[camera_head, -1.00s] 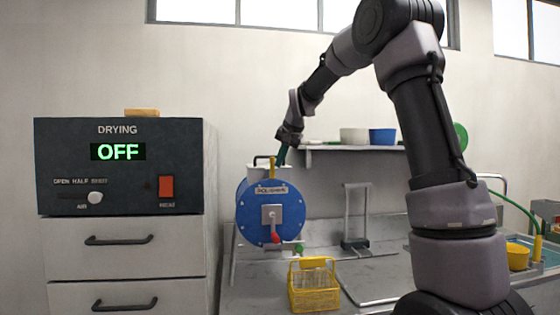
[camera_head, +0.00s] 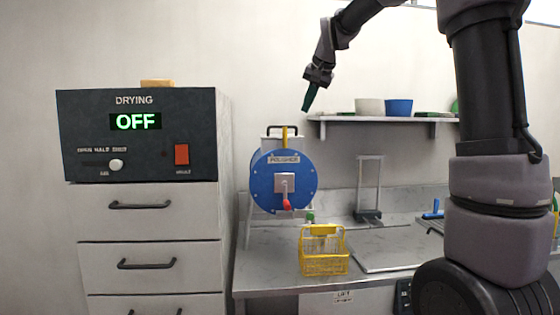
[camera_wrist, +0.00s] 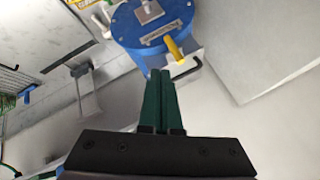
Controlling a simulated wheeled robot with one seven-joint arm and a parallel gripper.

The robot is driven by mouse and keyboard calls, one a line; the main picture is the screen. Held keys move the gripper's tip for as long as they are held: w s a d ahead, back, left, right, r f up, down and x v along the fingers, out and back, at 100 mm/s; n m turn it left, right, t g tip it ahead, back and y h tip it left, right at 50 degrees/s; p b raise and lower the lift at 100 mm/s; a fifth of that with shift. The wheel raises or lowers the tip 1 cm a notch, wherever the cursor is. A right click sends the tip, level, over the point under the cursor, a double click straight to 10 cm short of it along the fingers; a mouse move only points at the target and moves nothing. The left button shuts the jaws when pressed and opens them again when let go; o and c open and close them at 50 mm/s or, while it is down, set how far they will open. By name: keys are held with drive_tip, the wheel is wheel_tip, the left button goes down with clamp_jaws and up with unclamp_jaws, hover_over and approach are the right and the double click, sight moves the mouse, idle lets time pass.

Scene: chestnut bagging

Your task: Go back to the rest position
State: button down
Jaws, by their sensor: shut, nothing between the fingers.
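My gripper (camera_head: 308,100) hangs in the air above and slightly right of the blue polisher drum (camera_head: 268,180), apart from it. Its green fingers point down and are closed together with nothing between them. In the wrist view my gripper (camera_wrist: 159,74) shows its two green fingers side by side. The blue drum (camera_wrist: 128,30) is ahead of them, with its yellow lever (camera_wrist: 173,48) and dark handle (camera_wrist: 186,70) close by in the picture.
A yellow basket (camera_head: 323,262) stands on the metal counter below the drum. The drying unit (camera_head: 140,135), showing OFF, stands at left above drawers. A shelf (camera_head: 385,118) with a white and a blue bowl is right of my gripper. Open air surrounds my gripper.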

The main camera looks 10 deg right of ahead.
drive_tip(key=s+d+f, duration=0.2)
drive_tip(key=s+f, duration=0.2)
drive_tip(key=s, duration=0.7)
drive_tip(key=s+d+f, duration=0.2)
drive_tip(key=s+f, duration=0.2)
drive_tip(key=s, duration=0.7)
drive_tip(key=s+d+f+n, duration=0.1)
drive_tip(key=s+f, duration=0.3)
drive_tip(key=s, duration=0.7)
drive_tip(key=shift+d+f, duration=0.4)
drive_tip(key=shift+d, duration=0.35)
